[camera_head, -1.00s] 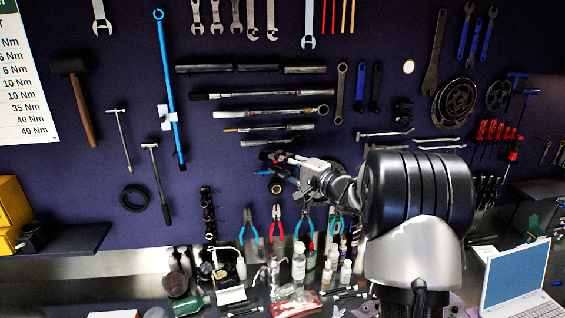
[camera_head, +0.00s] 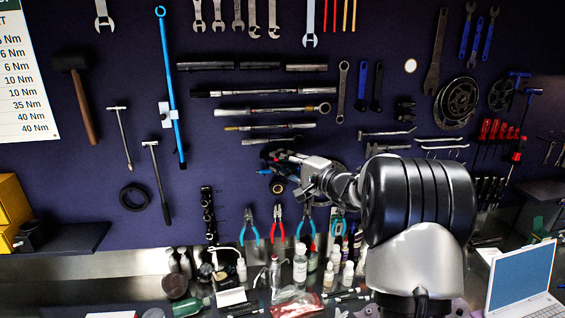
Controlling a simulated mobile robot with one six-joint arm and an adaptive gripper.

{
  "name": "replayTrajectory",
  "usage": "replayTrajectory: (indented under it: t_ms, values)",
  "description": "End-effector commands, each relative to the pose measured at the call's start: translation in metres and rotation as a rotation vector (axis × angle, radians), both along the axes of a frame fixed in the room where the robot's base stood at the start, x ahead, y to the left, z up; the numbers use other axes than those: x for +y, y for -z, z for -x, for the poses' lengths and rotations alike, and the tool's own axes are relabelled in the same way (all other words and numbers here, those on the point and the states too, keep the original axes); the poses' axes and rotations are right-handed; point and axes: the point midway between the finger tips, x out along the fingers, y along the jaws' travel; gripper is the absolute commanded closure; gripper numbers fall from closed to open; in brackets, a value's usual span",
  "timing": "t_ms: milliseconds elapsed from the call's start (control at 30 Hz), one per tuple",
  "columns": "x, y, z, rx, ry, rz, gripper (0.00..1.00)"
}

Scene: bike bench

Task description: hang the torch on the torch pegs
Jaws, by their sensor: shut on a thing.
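My gripper (camera_head: 279,157) is in front of the pegboard, left of my arm and just below the row of dark bars. It is shut on a small dark thing at its tips, which I take to be the torch. The torch is mostly hidden by the fingers and too small to make out clearly. I cannot tell whether it touches the board. The torch pegs cannot be made out for certain; they may be behind my gripper and wrist.
Several torque wrenches and bars (camera_head: 265,92) hang above my gripper. A round tape-like ring (camera_head: 278,187) is just below it, with pliers (camera_head: 278,224) lower down. Bottles (camera_head: 300,264) crowd the bench. A laptop (camera_head: 522,275) stands at the right.

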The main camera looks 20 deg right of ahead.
Motion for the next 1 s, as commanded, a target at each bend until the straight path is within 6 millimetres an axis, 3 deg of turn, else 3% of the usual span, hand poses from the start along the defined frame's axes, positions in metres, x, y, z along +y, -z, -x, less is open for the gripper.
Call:
replayTrajectory:
  t_ms: [67, 100, 433, 800, 1000]
  values:
    - [0.000, 0.005, 0.000, 0.010, 0.001, 0.000, 1.00]
    - [0.000, 0.005, 0.000, 0.010, 0.001, 0.000, 0.76]
    - [0.000, 0.003, 0.000, 0.005, 0.001, 0.000, 0.54]
    - [-0.002, 0.002, 0.003, 0.004, 0.001, 0.000, 0.53]
    - [-0.013, 0.002, 0.029, 0.004, 0.004, 0.000, 0.53]
